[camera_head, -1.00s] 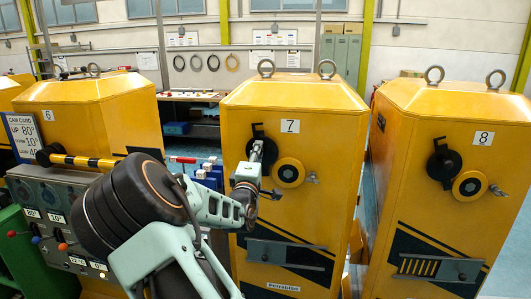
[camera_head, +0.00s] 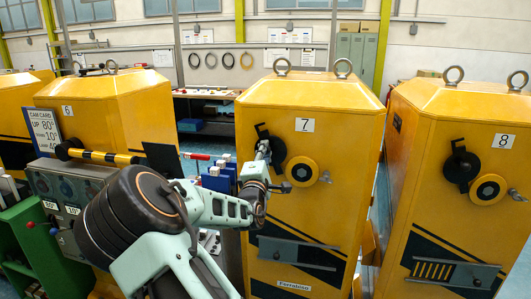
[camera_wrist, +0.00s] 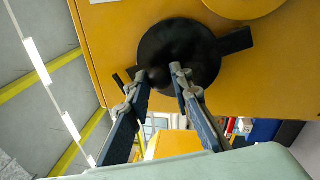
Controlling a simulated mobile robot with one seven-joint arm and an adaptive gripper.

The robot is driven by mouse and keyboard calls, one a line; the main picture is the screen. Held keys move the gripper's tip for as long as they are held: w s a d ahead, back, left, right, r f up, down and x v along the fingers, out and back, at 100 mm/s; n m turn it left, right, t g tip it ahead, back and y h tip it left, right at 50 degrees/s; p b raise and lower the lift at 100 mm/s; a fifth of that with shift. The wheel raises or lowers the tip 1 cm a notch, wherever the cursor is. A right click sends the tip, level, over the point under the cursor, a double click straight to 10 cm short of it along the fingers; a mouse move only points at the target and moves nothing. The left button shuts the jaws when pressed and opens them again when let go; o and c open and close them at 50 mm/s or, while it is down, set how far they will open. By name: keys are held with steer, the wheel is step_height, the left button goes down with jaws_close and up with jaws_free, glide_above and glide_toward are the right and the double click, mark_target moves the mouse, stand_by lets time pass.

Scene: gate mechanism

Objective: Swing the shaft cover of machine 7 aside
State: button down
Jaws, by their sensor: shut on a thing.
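Machine 7 (camera_head: 340,115) is a yellow cabinet with a number plate. Its black round shaft cover (camera_head: 279,150) is on the upper front, left of a yellow ring with a dark centre (camera_head: 302,171). My gripper (camera_head: 264,149) is at the cover's left side, partly hiding it. In the wrist view, the cover (camera_wrist: 199,40) is a dark disc with a bar sticking out to the right. The fingertips of my gripper (camera_wrist: 160,73) are shut on a dark part at the disc's lower edge; its exact shape is hard to make out.
Machine 8 (camera_head: 425,130) stands to the right, with its own black cover (camera_head: 461,167). Machine 6 (camera_head: 115,100) and a grey control panel (camera_head: 62,185) are to the left. A sliding plate (camera_head: 297,253) sits low on machine 7. A small knob (camera_head: 325,177) is right of the ring.

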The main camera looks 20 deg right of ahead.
steer(key=c, duration=2)
jaws_free()
steer(key=shift+a, duration=0.15)
steer(key=shift+f, duration=0.1)
steer(key=v, duration=1.2)
